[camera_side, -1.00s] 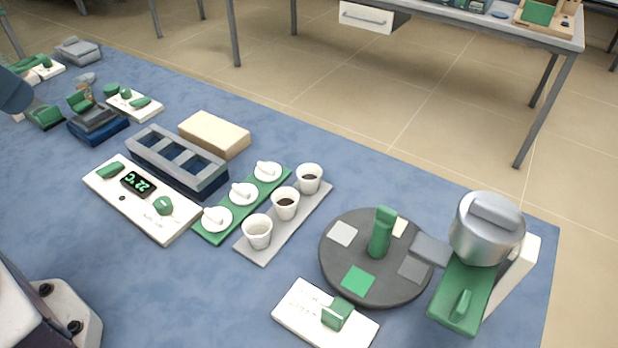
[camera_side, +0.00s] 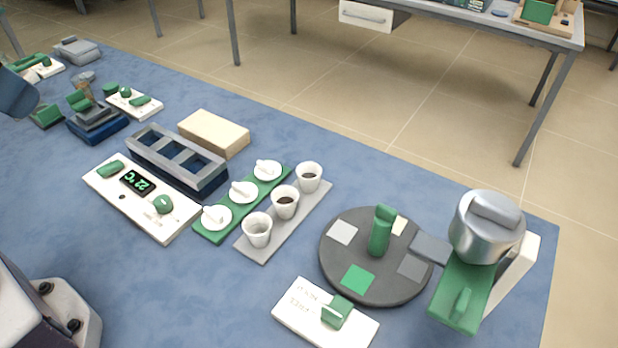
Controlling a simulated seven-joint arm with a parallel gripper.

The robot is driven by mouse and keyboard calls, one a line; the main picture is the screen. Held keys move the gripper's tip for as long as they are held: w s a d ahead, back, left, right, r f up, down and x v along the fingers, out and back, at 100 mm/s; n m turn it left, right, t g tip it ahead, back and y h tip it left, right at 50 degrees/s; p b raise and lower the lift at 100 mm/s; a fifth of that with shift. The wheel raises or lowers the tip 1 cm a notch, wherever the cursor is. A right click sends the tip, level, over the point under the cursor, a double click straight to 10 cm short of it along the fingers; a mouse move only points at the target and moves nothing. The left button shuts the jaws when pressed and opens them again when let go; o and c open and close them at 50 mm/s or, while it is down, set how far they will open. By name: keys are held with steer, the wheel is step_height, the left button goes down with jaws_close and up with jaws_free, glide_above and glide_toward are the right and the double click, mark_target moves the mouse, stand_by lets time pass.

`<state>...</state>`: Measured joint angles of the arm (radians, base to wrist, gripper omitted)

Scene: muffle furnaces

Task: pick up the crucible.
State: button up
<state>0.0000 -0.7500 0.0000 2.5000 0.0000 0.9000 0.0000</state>
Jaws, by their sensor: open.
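Three white crucibles stand upright in a row on a grey strip (camera_side: 268,247). The far crucible (camera_side: 309,173) and the middle crucible (camera_side: 285,196) have dark contents. The near crucible (camera_side: 257,224) looks paler inside. I cannot tell which one the task means. Three white lids with knobs, such as the near lid (camera_side: 217,222), lie on a green strip (camera_side: 205,238) just to the left. My gripper is not in view; only a dark part of my arm shows at the left edge, well away from the crucibles.
A grey block with square openings (camera_side: 180,155), a tan slab (camera_side: 214,134) and a white panel reading 22°C (camera_side: 125,202) lie left of the crucibles. A dark round plate (camera_side: 335,262) and a silver-topped device (camera_side: 487,235) stand right.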

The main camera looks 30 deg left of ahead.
steer(key=shift+f, duration=0.1)
steer(key=m+g+h, duration=0.2)
steer(key=m, duration=0.2)
glide_toward(309, 179)
steer(key=shift+t, duration=0.3)
steer(key=x, duration=0.4)
steer(key=a+x, duration=0.1)
steer(key=x, duration=0.7)
steer(key=shift+w+a+f, duration=0.15)
steer(key=shift+w+a, duration=0.2)
steer(key=shift+w, duration=0.05)
steer(key=c, duration=1)
